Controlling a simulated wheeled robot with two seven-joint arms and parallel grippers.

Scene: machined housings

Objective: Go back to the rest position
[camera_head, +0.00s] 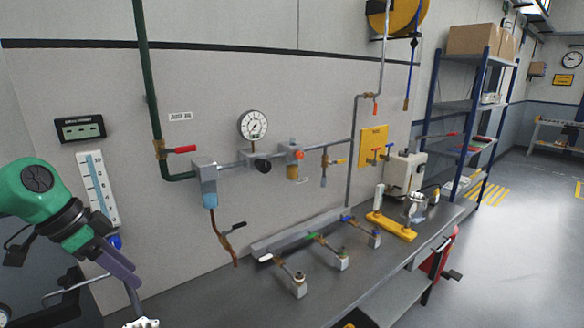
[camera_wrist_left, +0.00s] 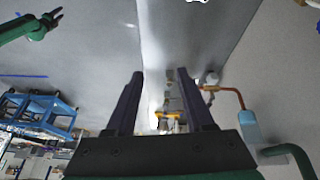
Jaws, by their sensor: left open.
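My left gripper (camera_head: 120,270) hangs at the lower left of the head view, at the end of my green and dark arm. Its dark purple fingers point down and to the right, in front of the wall and left of the blue-ended valve box (camera_head: 207,185). In the left wrist view the two fingers of the left gripper (camera_wrist_left: 160,76) stand well apart with nothing held between them. My right gripper does not show in the head view.
A green pipe (camera_head: 146,80) and a pressure gauge (camera_head: 253,126) are on the wall. The bench (camera_head: 345,285) carries several small valve blocks and a yellow-based fixture (camera_head: 391,226). A blue-framed shelf (camera_head: 430,95) stands farther back. The floor at the right is clear.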

